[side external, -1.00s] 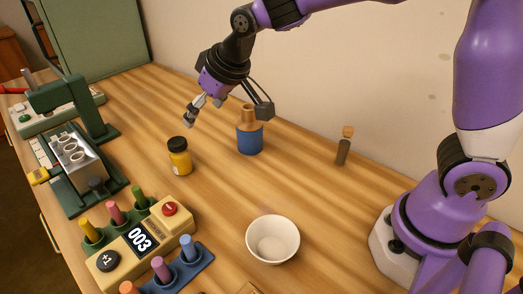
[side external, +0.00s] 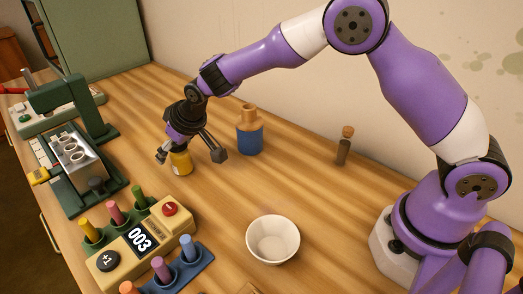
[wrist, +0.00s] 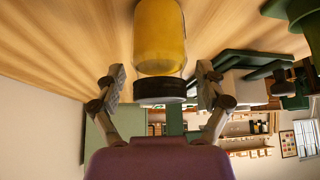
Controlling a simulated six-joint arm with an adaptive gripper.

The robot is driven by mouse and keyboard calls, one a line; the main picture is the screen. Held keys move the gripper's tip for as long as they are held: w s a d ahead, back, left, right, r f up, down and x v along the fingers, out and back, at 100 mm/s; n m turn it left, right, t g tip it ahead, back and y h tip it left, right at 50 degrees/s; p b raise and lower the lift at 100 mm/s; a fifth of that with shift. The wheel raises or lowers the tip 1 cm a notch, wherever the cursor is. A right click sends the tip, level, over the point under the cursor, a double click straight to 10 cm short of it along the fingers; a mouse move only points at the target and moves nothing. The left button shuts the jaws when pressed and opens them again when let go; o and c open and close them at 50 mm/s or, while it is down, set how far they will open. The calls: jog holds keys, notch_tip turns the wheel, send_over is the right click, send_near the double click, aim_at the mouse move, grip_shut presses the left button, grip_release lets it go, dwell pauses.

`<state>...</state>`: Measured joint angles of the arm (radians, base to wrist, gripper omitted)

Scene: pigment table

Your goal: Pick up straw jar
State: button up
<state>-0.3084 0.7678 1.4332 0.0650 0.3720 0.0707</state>
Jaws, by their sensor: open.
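The straw jar (side external: 181,163) is a yellow jar standing upright on the wooden table, partly covered by my gripper in the side view. In the wrist view the jar (wrist: 160,40) shows at the top middle with its black lid towards me. My gripper (side external: 190,158) is open at the jar, one finger to its left and the other to its right. In the wrist view the gripper (wrist: 160,88) has its fingers spread on both sides of the black lid, with gaps to each. In the side view the lid is hidden behind my gripper.
A blue bottle with a tan top (side external: 250,137) stands just right of my gripper. A white bowl (side external: 273,258) is at the front, and a small corked vial (side external: 345,147) is further right. A counter box (side external: 140,243) with coloured pegs and a green press (side external: 75,150) are left.

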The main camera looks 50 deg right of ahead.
jog(key=shift+f, duration=0.1)
jog(key=c, duration=1.3)
